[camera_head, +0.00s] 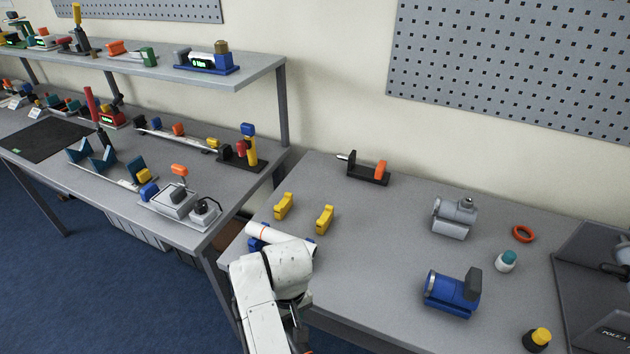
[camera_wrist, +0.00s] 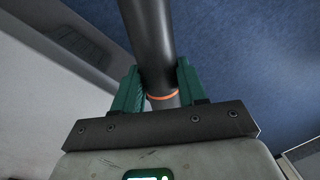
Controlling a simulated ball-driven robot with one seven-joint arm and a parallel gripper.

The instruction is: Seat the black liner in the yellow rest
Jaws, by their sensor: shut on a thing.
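The black liner (camera_wrist: 150,45) shows in the wrist view as a dark round tube with a thin orange band. The green fingers of my gripper (camera_wrist: 157,82) are shut on it, one on each side, close to the band. It runs away past the fingertips and out of the top of the view. In the head view my white arm hides the gripper, and I cannot make out the liner there. The yellow rest shows as two separate yellow blocks, a left one (camera_head: 283,206) and a right one (camera_head: 325,218), upright on the right table behind my arm. Nothing lies on them.
A black fixture (camera_head: 368,173), a grey pipe fitting (camera_head: 454,217) and a blue one (camera_head: 451,292) stand on the table (camera_head: 385,250). The table's middle is clear.

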